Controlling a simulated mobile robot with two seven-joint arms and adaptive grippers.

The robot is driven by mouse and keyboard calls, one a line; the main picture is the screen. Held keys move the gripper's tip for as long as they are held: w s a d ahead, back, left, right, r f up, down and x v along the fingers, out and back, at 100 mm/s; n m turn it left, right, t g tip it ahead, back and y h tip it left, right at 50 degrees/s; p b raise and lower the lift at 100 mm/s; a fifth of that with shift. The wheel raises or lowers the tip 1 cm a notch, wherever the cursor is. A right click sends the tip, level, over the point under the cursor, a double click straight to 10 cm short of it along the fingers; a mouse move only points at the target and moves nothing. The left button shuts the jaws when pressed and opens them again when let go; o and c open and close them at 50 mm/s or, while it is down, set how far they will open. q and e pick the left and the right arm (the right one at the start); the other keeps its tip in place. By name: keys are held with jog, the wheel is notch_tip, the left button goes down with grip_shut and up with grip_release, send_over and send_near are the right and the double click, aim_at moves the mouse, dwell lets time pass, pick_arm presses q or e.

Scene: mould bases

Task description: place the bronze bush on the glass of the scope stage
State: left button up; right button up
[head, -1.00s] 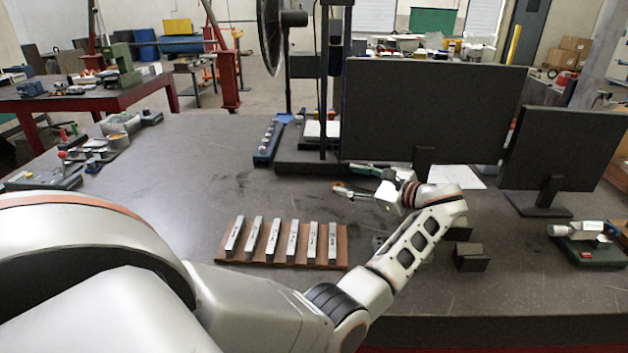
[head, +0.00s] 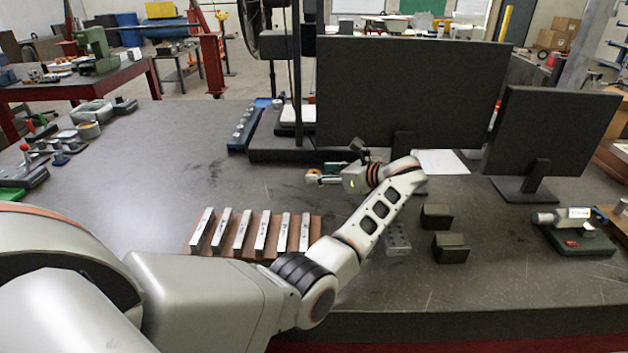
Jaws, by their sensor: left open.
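A small bronze-orange piece, which looks like the bronze bush (head: 313,173), shows at the fingertips of my left gripper (head: 316,178) in the middle of the table. The gripper lies nearly level, pointing left, and its jaws are open; the fingers partly cover the bush. I cannot tell whether they touch it. The scope (head: 308,75) has a dark upright column and stands behind and left of the gripper. Its pale stage (head: 290,116) sits above the dark base, partly hidden by the column and the monitor. My right gripper is out of view.
A large monitor (head: 410,95) and a smaller one (head: 550,130) stand behind the arm. A brown board (head: 262,252) with several steel bars lies in front. Dark blocks (head: 450,247) and a micrometer on a green base (head: 578,240) are at right. The left-centre table is clear.

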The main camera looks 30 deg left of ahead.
pick_arm(q)
jog(key=shift+b+x, duration=0.5)
jog(key=shift+x, duration=0.55)
jog(key=shift+a+f, duration=0.1)
jog(key=shift+c, duration=0.5)
grip_shut()
